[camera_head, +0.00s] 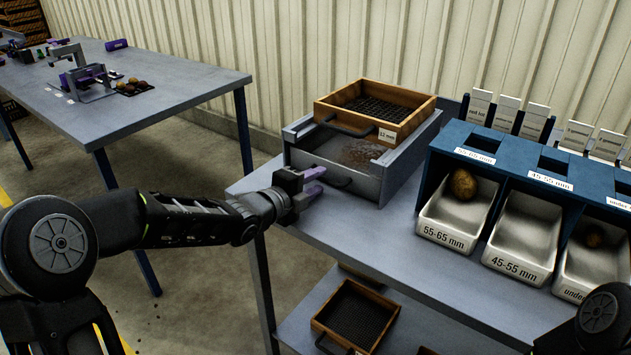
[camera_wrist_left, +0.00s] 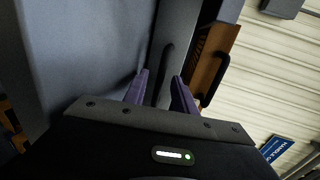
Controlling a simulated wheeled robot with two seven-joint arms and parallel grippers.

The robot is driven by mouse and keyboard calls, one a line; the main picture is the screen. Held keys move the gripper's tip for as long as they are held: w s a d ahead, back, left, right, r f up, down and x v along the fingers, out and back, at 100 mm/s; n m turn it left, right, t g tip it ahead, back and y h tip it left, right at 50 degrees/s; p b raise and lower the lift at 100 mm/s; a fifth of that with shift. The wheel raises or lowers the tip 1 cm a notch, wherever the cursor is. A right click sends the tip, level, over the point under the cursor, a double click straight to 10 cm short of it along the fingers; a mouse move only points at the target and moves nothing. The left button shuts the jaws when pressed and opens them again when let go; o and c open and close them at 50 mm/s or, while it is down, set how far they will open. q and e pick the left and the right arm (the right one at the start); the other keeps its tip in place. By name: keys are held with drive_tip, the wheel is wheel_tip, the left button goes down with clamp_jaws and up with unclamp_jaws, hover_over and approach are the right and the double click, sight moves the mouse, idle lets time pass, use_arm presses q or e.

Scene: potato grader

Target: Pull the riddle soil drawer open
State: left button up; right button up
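The grey riddle stand (camera_head: 398,168) sits on the bench with a wooden riddle marked 12 mm (camera_head: 408,101) on top. The soil drawer's front (camera_head: 318,168) is low on the stand's near side, with a dark bar handle (camera_head: 341,183); brown soil shows behind it. I cannot tell exactly how far the drawer is out. My left gripper (camera_head: 312,182) has purple fingers, spread apart, just left of the handle. In the left wrist view the fingers (camera_wrist_left: 160,92) are open, with the dark handle (camera_wrist_left: 165,68) ahead between them; contact is unclear. My right gripper is out of view.
A blue rack (camera_head: 432,172) with white labelled bins stands right of the stand, with potatoes in some bins. Another riddle (camera_head: 355,318) lies on the lower shelf. The bench surface (camera_head: 400,240) before the stand is mostly clear. A second table (camera_head: 165,82) is at left.

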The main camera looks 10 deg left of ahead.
use_arm(q)
drive_tip(key=shift+w, duration=0.1)
drive_tip(key=shift+c, duration=0.5)
clamp_jaws()
idle(0.9)
